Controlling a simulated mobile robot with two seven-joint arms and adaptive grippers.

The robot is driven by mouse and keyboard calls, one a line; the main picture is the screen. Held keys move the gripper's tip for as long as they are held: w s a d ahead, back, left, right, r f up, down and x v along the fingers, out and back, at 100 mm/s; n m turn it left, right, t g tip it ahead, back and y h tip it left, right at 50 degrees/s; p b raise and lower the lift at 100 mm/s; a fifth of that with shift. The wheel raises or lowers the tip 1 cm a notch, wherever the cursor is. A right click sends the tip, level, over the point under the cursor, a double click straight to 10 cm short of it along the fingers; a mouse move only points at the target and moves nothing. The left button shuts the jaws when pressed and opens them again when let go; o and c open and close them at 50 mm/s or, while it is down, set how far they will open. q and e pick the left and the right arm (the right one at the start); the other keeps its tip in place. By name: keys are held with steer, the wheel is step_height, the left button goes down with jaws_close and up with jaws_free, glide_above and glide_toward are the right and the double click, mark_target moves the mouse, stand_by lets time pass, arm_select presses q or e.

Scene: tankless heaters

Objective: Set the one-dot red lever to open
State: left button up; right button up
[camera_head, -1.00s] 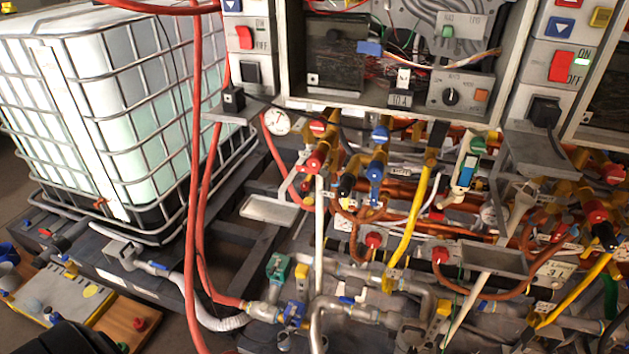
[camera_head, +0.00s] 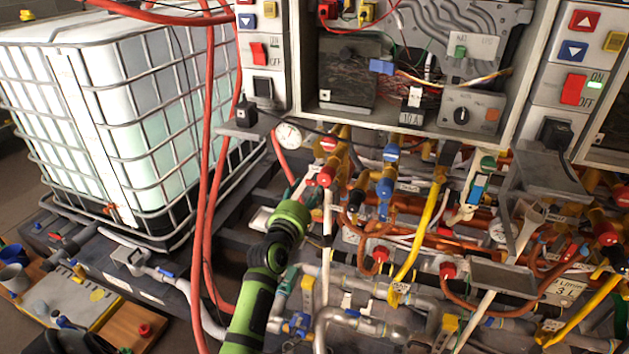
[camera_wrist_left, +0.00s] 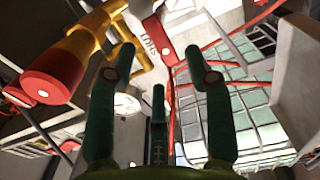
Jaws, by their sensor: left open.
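My left gripper (camera_head: 292,214) reaches up from the bottom in the head view, just below and left of a red valve part (camera_head: 326,174) on a brass pipe. In the left wrist view, its dark green fingers (camera_wrist_left: 155,74) are spread with nothing between them. A flat red lever (camera_wrist_left: 159,42) with one pale dot shows beyond and between the fingertips, beside a small lettered label (camera_wrist_left: 147,43). A large red cap (camera_wrist_left: 52,74) with a pale dot, on a brass body, is left of the fingers. I cannot tell whether anything touches. My right gripper is not seen.
Red hoses (camera_head: 203,170) hang left of my arm, before a caged white tank (camera_head: 105,110). A pressure gauge (camera_head: 288,135) and a blue-handled valve (camera_head: 385,188) are close by. An electrical cabinet (camera_head: 420,125) overhangs the crowded pipes.

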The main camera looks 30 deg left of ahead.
mark_target(314, 182)
arm_select(q)
steer(key=shift+x, duration=2.7)
steer(key=shift+s, duration=0.1)
jaws_close()
